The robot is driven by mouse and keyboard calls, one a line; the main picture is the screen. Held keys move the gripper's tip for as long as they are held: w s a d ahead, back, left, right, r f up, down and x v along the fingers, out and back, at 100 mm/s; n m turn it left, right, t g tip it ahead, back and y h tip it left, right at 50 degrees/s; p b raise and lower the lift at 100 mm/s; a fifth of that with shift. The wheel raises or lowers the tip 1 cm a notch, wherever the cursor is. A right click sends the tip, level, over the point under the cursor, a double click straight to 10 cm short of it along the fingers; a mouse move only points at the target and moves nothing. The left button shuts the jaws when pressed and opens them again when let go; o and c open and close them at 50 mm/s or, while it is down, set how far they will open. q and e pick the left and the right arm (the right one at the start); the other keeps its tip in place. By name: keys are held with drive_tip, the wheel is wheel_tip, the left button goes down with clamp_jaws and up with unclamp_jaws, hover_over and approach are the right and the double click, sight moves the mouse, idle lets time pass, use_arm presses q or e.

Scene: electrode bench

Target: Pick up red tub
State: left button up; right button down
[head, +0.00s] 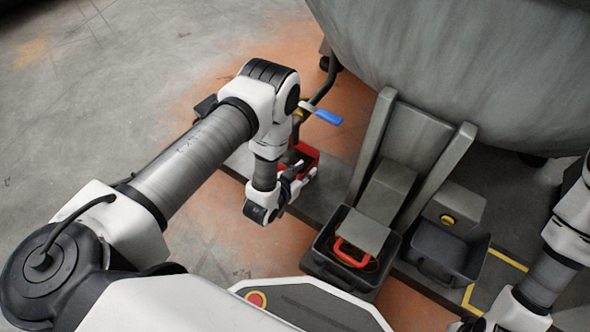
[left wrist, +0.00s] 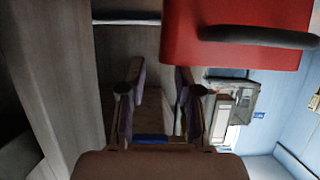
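The red tub (head: 312,154) sits on the grey bench ledge in the head view, partly hidden behind my left wrist and gripper. In the left wrist view the red tub (left wrist: 235,18) fills the upper right, with a dark bar (left wrist: 258,37) across its side. My left gripper (head: 303,178) is at the tub's near side. In the left wrist view its two fingers (left wrist: 158,80) stand apart with nothing clearly held between them. The tub lies beyond and to the right of them; contact cannot be told. My right gripper (head: 470,325) is only partly in view at the bottom edge.
A blue-handled lever (head: 328,117) stands just behind the tub. A dark bin (head: 330,262) with a red handle (head: 352,256) and a second dark bin (head: 468,262) stand to the right. A large grey vessel (head: 450,60) overhangs the back. Open floor (head: 90,110) lies left.

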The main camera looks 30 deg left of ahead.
sight(309, 168)
use_arm(q)
drive_tip(key=x, duration=0.1)
drive_tip(key=b+x, duration=0.1)
drive_tip(key=x, duration=0.1)
drive_tip(key=shift+f, duration=0.4)
drive_tip(key=shift+w, duration=0.2)
drive_tip(key=shift+r, duration=0.15)
clamp_jaws()
